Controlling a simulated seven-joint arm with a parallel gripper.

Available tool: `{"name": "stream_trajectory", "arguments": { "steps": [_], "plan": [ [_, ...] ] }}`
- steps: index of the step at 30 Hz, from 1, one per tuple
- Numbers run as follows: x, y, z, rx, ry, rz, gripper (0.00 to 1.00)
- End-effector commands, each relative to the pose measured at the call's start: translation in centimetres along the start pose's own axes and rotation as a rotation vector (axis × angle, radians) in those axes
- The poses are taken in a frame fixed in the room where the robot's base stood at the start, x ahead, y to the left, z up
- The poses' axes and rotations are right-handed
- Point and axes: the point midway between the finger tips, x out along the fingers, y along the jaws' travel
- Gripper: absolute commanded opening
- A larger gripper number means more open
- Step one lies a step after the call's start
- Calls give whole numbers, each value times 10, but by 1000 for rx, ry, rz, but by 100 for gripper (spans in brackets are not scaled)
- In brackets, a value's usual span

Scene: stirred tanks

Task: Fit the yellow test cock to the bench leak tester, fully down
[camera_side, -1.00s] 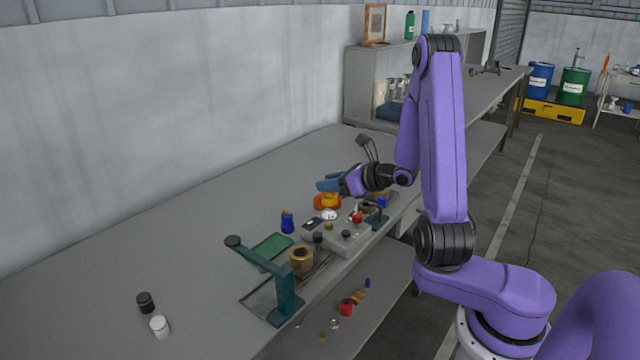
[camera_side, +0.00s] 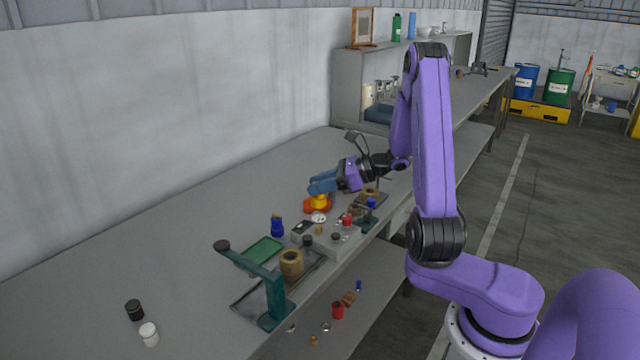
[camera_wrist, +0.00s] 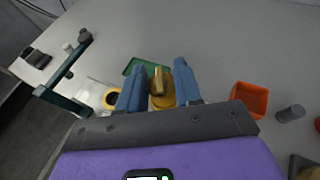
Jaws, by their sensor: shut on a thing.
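My gripper (camera_side: 322,186), with blue fingers, is low over the far middle of the bench, beside the orange tray (camera_side: 318,208). In the wrist view my gripper (camera_wrist: 158,80) is shut on the yellow test cock (camera_wrist: 160,101), which shows as a yellow body with a tan-brown upright part between the fingers. The yellow test cock (camera_side: 319,200) also shows just below the fingers in the side view, partly hidden.
A dark grey cylinder (camera_wrist: 291,113) stands right of the orange tray (camera_wrist: 252,97). The bench's wall side is mostly clear.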

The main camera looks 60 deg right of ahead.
Motion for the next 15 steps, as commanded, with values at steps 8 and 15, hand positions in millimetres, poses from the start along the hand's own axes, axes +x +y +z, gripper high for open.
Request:
{"name": "stream_trajectory", "arguments": {
  "steps": [8,15],
  "plan": [
    [0,0,0,0,0,-2,1],
    [6,0,-14,2,0,-1,1]
  ]
}}
